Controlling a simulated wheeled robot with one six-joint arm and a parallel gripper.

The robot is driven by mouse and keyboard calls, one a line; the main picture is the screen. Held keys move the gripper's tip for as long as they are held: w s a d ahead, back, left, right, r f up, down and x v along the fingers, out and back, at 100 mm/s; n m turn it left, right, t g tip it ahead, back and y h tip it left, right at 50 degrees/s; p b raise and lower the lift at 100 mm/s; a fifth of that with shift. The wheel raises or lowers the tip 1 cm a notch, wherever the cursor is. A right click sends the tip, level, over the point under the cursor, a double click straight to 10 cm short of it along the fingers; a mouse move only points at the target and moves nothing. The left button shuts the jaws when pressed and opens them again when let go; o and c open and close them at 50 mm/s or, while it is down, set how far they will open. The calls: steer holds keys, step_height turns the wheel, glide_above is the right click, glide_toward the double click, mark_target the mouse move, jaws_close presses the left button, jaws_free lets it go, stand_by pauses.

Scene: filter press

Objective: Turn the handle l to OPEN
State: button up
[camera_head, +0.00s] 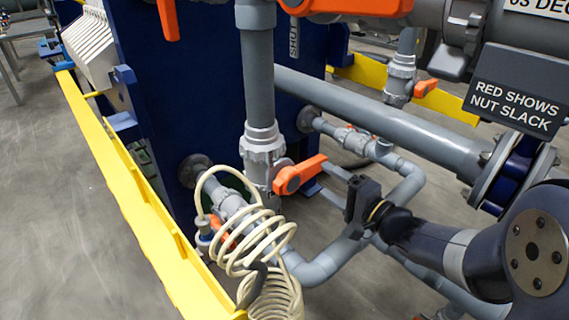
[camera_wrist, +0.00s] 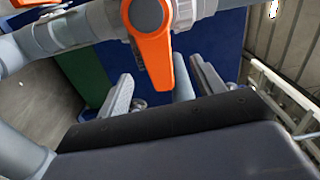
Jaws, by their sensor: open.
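An orange valve handle (camera_head: 302,174) sits on a grey valve body (camera_head: 263,150) at the bottom of a vertical grey pipe. It slants up to the right in the head view. My gripper (camera_head: 352,192) is just right of and below the handle's free end, apart from it in that view. In the wrist view the orange handle (camera_wrist: 152,45) hangs down, its free end between the two open fingers of my gripper (camera_wrist: 163,88). Contact does not show. No letter is readable on this handle, so I cannot tell whether it is handle l.
A coiled cream hose (camera_head: 250,240) hangs left of and below the valve. Grey pipes (camera_head: 370,100) run behind and below my arm. Other orange handles (camera_head: 425,88) stand nearby. A yellow rail (camera_head: 140,205) runs along the left. A sign (camera_head: 517,92) reads "RED SHOWS NUT SLACK".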

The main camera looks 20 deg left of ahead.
mark_target(311, 173)
steer(key=shift+m, duration=0.4)
steer(key=b+x, duration=0.1)
steer(key=x, duration=0.1)
steer(key=b+x, duration=0.1)
steer(key=x, duration=0.3)
steer(key=shift+w+a+f+b, duration=0.15)
steer(key=shift+f+b, duration=0.25)
steer(key=shift+w+a+r, duration=0.2)
steer(key=shift+w+a, duration=0.05)
steer(key=shift+a, duration=0.25)
steer(key=c, duration=1.2)
steer(key=shift+b, duration=0.55)
